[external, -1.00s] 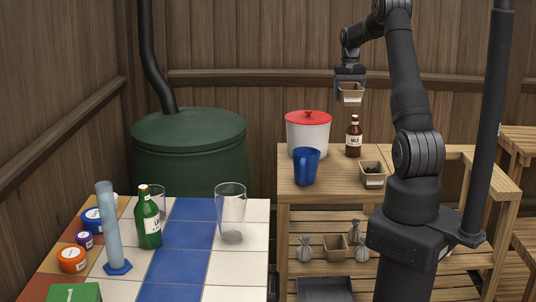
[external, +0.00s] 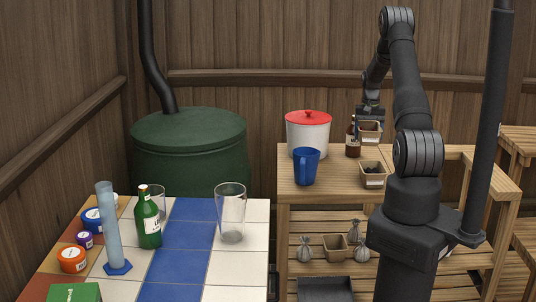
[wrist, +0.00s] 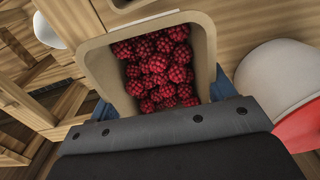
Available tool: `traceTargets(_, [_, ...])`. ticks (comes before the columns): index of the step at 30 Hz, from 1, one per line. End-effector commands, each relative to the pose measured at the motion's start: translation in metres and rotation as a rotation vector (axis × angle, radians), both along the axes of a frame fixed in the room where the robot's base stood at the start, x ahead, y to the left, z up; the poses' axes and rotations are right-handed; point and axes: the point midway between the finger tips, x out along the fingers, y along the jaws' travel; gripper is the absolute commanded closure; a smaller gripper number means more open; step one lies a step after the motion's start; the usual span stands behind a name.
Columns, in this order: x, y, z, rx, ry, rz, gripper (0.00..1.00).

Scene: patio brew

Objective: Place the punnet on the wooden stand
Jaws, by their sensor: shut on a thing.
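A tan punnet (wrist: 95,68) full of red raspberries (wrist: 155,68) fills the upper middle of the wrist view. My gripper (external: 370,112) is shut on it, and the punnet also shows in the external view (external: 371,131). It is at the back of the wooden stand (external: 330,186), just right of the brown bottle (external: 352,147). I cannot tell whether its base touches the stand top. My gripper hides part of the bottle's upper end.
On the stand are a white pot with a red lid (external: 307,131), a blue mug (external: 306,167) and a second punnet with dark berries (external: 373,176) in front of the held one.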

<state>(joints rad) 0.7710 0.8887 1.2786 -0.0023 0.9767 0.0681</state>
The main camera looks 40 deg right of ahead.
Motion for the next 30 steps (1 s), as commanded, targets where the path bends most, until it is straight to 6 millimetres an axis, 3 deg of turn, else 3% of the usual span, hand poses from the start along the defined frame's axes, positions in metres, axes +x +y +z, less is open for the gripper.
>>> traceTargets(12, [0.000,0.000,-0.069,-0.001,0.000,0.000,0.51])
traceTargets(17, [0.000,0.000,-0.080,-0.001,0.000,-0.001,0.51])
traceTargets(24, [0.000,0.000,-0.110,-0.001,0.000,-0.001,0.51])
traceTargets(30, [0.001,-0.001,-0.111,-0.003,-0.001,-0.001,0.51])
